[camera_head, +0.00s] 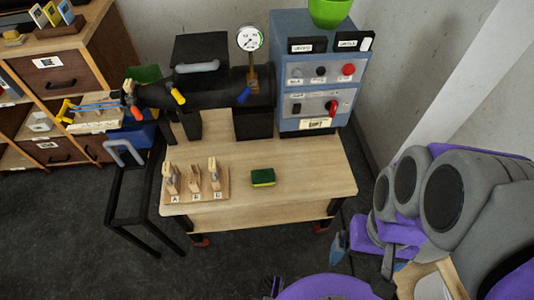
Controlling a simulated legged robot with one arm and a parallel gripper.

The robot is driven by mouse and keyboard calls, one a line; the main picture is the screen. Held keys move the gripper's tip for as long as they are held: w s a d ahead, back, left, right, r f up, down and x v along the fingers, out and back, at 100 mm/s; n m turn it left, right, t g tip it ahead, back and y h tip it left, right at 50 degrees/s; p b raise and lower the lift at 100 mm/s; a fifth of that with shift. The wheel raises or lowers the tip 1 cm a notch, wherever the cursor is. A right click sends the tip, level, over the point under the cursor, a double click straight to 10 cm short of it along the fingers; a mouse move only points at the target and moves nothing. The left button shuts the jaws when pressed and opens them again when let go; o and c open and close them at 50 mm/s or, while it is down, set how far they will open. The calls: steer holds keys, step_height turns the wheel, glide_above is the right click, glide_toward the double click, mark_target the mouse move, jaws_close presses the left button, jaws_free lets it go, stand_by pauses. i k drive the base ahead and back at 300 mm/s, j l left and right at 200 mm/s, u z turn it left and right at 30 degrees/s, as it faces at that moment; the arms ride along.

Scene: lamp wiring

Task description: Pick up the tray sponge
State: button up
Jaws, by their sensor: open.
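The sponge (263,177), green on top with a yellow side, lies flat on the light wooden tabletop (310,178), right of the labelled wooden block stand. No tray shows under it. My gripper (369,254) is at the lower right, off the table's front right corner, partly hidden by my arm. It is open, apart from the sponge, and I see nothing held in it.
The wooden stand (196,197) with upright pieces labelled A, B and C is left of the sponge. A blue control box (318,75) and black pipe assembly (200,95) stand behind. A black frame (135,205) stands left. The tabletop around the sponge is clear.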

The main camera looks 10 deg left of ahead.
mark_target(265, 177)
steer(key=u, duration=1.4)
steer(key=z, duration=0.5)
steer(key=i+j+z, duration=0.3)
steer(key=j, duration=0.1)
